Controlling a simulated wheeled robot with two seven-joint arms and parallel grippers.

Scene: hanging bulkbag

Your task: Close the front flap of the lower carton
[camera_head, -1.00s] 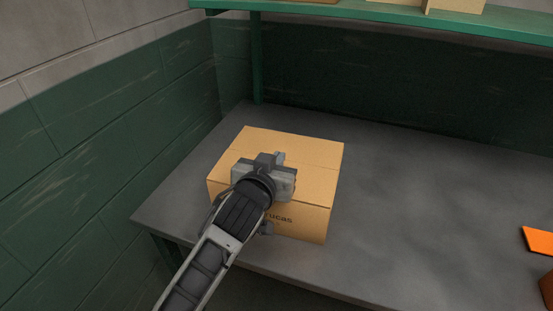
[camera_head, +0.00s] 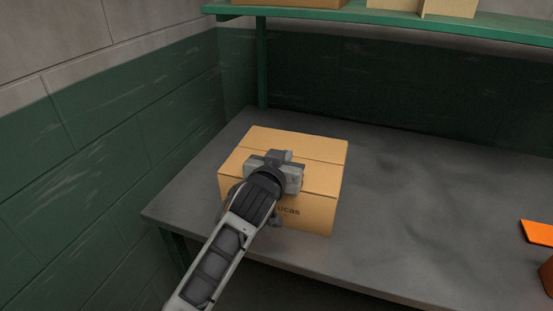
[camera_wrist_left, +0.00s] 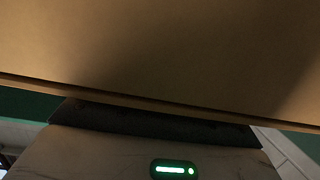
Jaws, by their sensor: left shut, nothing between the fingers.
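The lower carton (camera_head: 318,220) is a brown cardboard box with dark lettering on its front, standing on the grey table. Its front flap (camera_head: 322,179) lies about flat over the front half of the top. It meets the rear flap (camera_head: 297,143) along a seam across the top. My left gripper (camera_head: 277,160) is shut and empty, over the front flap near the seam. Its arm hides part of the flap and the front face. Whether the fingers touch the flap cannot be told. In the left wrist view, brown cardboard (camera_wrist_left: 160,45) fills the upper part.
The grey table (camera_head: 420,210) is clear right of the carton, with an orange item (camera_head: 538,233) at the far right. A green shelf (camera_head: 400,18) with cartons hangs above the back. A green and grey wall (camera_head: 80,160) stands at the left.

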